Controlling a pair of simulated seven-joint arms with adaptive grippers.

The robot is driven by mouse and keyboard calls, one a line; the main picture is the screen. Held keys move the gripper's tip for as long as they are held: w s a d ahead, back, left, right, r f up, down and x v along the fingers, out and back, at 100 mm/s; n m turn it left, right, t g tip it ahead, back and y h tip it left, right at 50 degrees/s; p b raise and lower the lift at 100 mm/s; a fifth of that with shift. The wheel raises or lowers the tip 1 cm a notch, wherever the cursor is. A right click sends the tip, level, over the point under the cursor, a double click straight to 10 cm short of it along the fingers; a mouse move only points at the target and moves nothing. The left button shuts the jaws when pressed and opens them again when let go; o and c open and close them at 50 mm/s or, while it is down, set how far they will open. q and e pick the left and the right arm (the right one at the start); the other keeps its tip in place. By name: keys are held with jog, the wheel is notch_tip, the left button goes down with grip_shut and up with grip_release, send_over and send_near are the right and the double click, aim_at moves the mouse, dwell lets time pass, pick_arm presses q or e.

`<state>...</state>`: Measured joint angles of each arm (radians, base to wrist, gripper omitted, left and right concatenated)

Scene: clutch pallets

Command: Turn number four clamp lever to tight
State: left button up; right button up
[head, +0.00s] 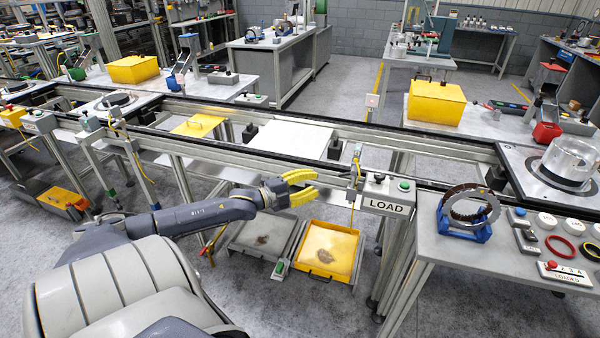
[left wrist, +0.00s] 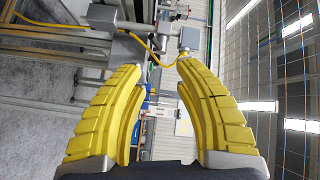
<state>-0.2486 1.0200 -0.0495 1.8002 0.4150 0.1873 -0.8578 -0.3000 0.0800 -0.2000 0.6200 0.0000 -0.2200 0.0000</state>
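My left gripper (head: 316,184) has yellow fingers and is open, with nothing between them. It is in front of the conveyor rail, left of the LOAD box (head: 387,193). A small grey fitting with a yellow hose (head: 355,172) stands on the rail just right of the fingertips, apart from them. In the left wrist view, the open fingers (left wrist: 163,62) point towards grey fittings and a yellow hose (left wrist: 155,50). I cannot make out a lever marked four. My right gripper is not in view.
A bench on the right holds a toothed ring on a blue stand (head: 466,213) and a LOADED box (head: 565,274). A clear cylinder (head: 568,160) sits on a pallet. Yellow (head: 327,250) and grey trays (head: 262,236) lie below the rail. A white plate (head: 290,140) lies behind it.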

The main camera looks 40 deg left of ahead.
pick_arm(q)
jog(key=shift+v, duration=2.1)
jog(key=shift+o, duration=0.2)
